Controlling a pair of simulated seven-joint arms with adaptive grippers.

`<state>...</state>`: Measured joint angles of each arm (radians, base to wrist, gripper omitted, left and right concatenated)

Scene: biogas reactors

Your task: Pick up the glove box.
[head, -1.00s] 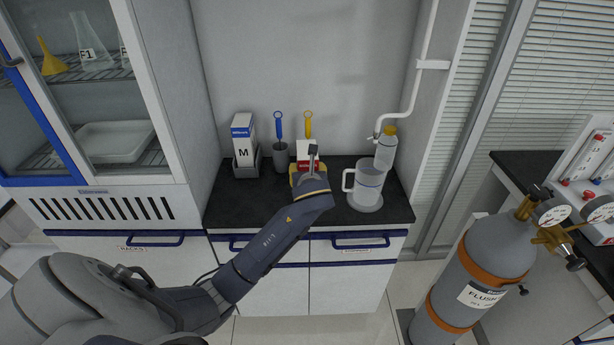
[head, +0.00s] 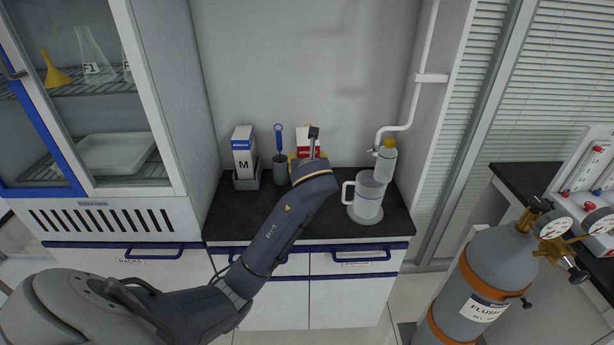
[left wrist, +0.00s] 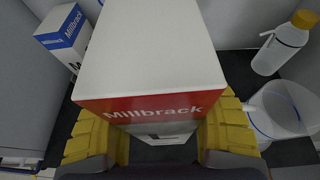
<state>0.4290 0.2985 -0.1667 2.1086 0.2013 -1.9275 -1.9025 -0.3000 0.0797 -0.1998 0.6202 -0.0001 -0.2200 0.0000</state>
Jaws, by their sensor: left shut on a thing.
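A white box with a red band reading Millbrack (left wrist: 150,100) fills the middle of the left wrist view. My left gripper (left wrist: 162,138) is shut on it, with one yellow finger against each side. In the head view my left gripper (head: 305,160) is over the back of the dark counter, and my own wrist hides most of it. Only a white and red part of the held box (head: 305,142) shows there. A second box, white and blue and marked M (head: 243,158), stands in a grey holder to the left. My right gripper is in neither view.
A grey cup with a blue-handled tool (head: 280,168) stands just left of the gripper. A clear jug (head: 368,198) and a yellow-capped bottle (head: 385,160) are to the right. The front of the counter (head: 232,215) is clear. A gas cylinder (head: 487,270) stands at lower right.

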